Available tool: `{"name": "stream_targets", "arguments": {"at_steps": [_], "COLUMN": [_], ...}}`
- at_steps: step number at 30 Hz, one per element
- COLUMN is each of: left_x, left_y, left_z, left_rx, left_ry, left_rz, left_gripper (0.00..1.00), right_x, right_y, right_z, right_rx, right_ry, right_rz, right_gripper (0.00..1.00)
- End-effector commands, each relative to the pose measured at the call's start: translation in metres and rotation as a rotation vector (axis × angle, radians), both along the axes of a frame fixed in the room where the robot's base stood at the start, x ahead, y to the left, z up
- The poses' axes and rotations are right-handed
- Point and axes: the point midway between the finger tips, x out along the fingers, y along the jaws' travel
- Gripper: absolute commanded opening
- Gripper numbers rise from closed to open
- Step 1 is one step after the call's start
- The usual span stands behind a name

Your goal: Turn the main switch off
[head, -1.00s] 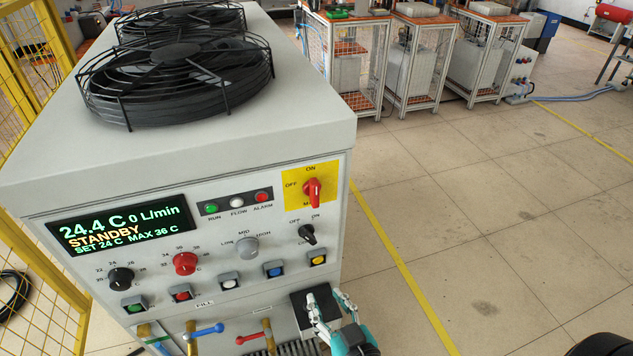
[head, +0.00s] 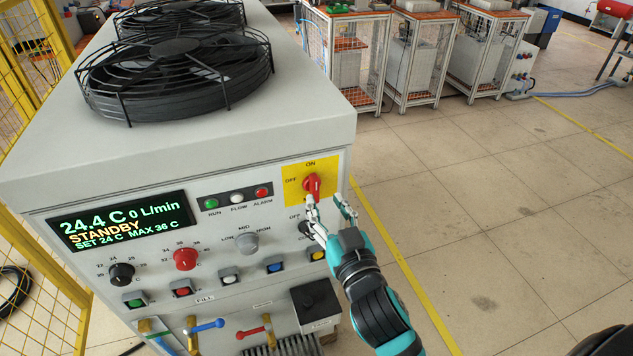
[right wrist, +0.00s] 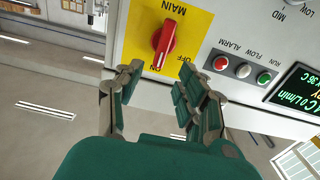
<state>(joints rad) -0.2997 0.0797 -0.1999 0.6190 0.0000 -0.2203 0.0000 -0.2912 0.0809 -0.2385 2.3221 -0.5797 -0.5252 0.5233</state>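The main switch is a red rotary handle (head: 312,185) on a yellow plate (head: 296,174) at the right end of the grey cabinet's front panel. Its handle is upright, pointing at ON. In the right wrist view the red handle (right wrist: 164,44) shows upside down, ahead of the fingers and between them. My right gripper (head: 328,207) is open and empty, just below and to the right of the handle; its fingers (right wrist: 158,82) appear apart from the handle in the right wrist view. My left gripper is not in view.
The panel also holds a display (head: 122,225) reading STANDBY, indicator lamps, a black selector partly hidden by my right fingers, a grey knob (head: 247,242) and several push buttons. A black box (head: 316,302) sticks out below. Open floor (head: 480,240) lies to the right.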

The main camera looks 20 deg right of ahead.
Motion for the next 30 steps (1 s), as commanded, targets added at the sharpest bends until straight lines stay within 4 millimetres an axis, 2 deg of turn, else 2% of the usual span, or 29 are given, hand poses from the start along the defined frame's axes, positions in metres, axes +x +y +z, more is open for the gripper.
{"name": "stream_targets", "arguments": {"at_steps": [3, 9, 15, 22, 23, 30], "left_x": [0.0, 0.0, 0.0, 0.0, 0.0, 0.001], "left_y": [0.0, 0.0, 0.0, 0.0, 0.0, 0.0], "left_z": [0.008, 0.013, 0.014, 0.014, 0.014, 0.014], "left_rx": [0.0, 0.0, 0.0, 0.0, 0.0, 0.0], "left_ry": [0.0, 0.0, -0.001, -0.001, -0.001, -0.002], "left_rz": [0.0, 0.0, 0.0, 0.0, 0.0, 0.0], "left_gripper": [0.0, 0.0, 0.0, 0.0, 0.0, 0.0], "right_x": [0.025, 0.053, 0.064, 0.064, 0.064, 0.064], "right_y": [-0.001, -0.002, -0.002, -0.002, -0.002, -0.003], "right_z": [0.003, 0.001, 0.0, 0.0, 0.0, 0.0], "right_rx": [-0.003, -0.001, -0.001, 0.0, 0.0, -0.001], "right_ry": [-0.002, 0.0, 0.0, 0.0, 0.0, 0.0], "right_rz": [-0.001, -0.001, -0.001, -0.001, -0.001, -0.002], "right_gripper": [0.38, 0.38, 0.38, 0.38, 0.37, 0.06]}}
